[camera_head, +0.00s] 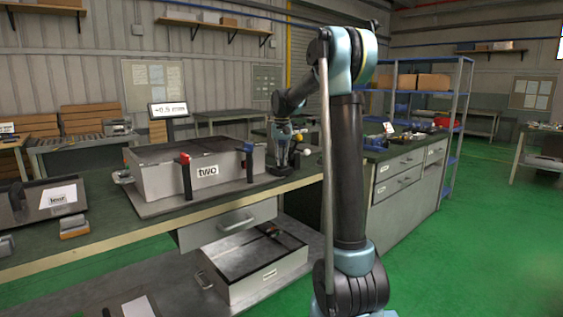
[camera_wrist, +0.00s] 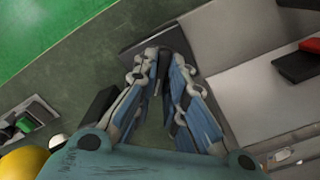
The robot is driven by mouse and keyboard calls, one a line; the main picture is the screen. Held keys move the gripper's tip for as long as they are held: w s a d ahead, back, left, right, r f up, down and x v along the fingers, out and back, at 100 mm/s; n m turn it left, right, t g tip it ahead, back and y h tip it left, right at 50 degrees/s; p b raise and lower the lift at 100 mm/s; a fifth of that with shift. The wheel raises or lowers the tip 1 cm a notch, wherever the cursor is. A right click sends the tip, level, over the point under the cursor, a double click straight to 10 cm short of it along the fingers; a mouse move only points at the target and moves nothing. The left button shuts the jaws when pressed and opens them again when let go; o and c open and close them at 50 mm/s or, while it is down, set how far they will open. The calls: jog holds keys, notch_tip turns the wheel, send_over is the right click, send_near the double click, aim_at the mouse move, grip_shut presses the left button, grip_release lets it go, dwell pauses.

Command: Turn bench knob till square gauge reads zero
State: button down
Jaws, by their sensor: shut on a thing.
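A rectangular display gauge (camera_head: 168,109) stands behind the grey box on the bench; its small text seems to read about -0.5. My gripper (camera_head: 284,138) points down over the bench, just right of the box labelled "two". In the wrist view my gripper (camera_wrist: 164,62) has its fingertips drawn together around a thin dark piece (camera_wrist: 163,72), probably the knob. The fingers hide most of it, so its angle cannot be told.
A red and black clamp (camera_wrist: 304,62) shows in the wrist view. An open drawer (camera_head: 228,226) juts below the bench. Green floor is clear at right.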

aim_at(282, 161)
jog(key=shift+w+m, duration=0.1)
jog(key=shift+m, duration=0.9)
jog(key=c, duration=1.6)
grip_release()
jog(key=shift+c, duration=0.2)
notch_tip(282, 161, up, 12)
